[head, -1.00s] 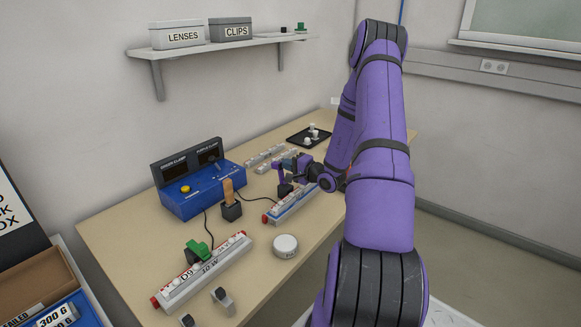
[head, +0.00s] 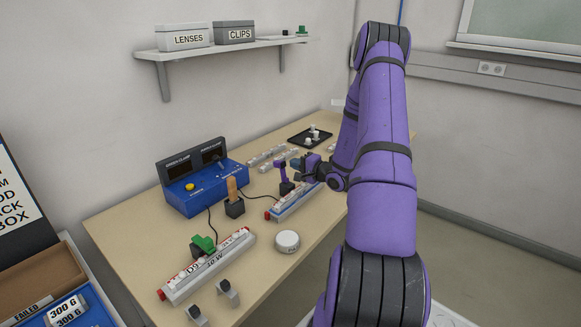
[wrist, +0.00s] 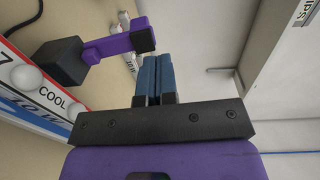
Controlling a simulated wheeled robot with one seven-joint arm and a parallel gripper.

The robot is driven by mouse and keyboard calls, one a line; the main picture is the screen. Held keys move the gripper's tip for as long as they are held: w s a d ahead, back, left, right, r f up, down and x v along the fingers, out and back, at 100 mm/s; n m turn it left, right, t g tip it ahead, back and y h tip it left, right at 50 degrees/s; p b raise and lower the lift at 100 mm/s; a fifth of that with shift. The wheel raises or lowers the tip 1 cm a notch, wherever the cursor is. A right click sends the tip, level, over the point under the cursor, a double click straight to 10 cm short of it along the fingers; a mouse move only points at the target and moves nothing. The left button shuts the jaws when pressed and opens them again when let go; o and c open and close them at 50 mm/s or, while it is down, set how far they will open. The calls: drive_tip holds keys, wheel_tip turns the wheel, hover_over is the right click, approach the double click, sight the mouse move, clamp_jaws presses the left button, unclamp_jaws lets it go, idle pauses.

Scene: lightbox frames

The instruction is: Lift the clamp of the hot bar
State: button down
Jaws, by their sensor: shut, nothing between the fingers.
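The far bar (head: 293,203) is white with a blue stripe and a red end. In the wrist view the purple lever (wrist: 113,44) juts from the black block (wrist: 62,62), beside a "COOL" label. My gripper (head: 296,163) is just right of this lever. The near bar (head: 210,268) has a red end, partly legible lettering and a green clamp (head: 203,245). Whether either bar is hot is not clear.
A blue console (head: 203,190) with a yellow button stands at the back, with a wooden-handled tool in a black block (head: 234,208) before it. A white round tin (head: 287,241) lies between the bars. A black tray (head: 300,141) is at the far end.

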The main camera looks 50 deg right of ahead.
drive_tip(key=s+d+r, duration=0.1)
drive_tip(key=s, duration=0.9)
drive_tip(key=shift+s+r, duration=0.4)
drive_tip(key=a+r+n+g+y, duration=0.35)
drive_tip(key=a+r, duration=0.25)
drive_tip(key=a, duration=0.4)
drive_tip(key=w+a+r+n+g+y, duration=0.1)
drive_tip(key=a+r+n+g+y, duration=0.25)
drive_tip(key=a+r, duration=0.4)
drive_tip(key=a+r+n+g+y, duration=0.2)
drive_tip(key=a+r+n+g, duration=0.25)
drive_tip(key=a, duration=0.65)
drive_tip(key=s+a+r+n+g+h, duration=0.35)
drive_tip(key=s+a+r, duration=0.25)
drive_tip(key=s+a, duration=0.35)
drive_tip(key=s+a+r+n+t+h, duration=0.1)
drive_tip(key=s+r+h, duration=0.4)
drive_tip(key=s, duration=0.5)
drive_tip(key=shift+a+r+n+t+h, duration=0.25)
drive_tip(key=shift+n+t+h, duration=0.25)
drive_tip(key=shift+t+h, duration=0.55)
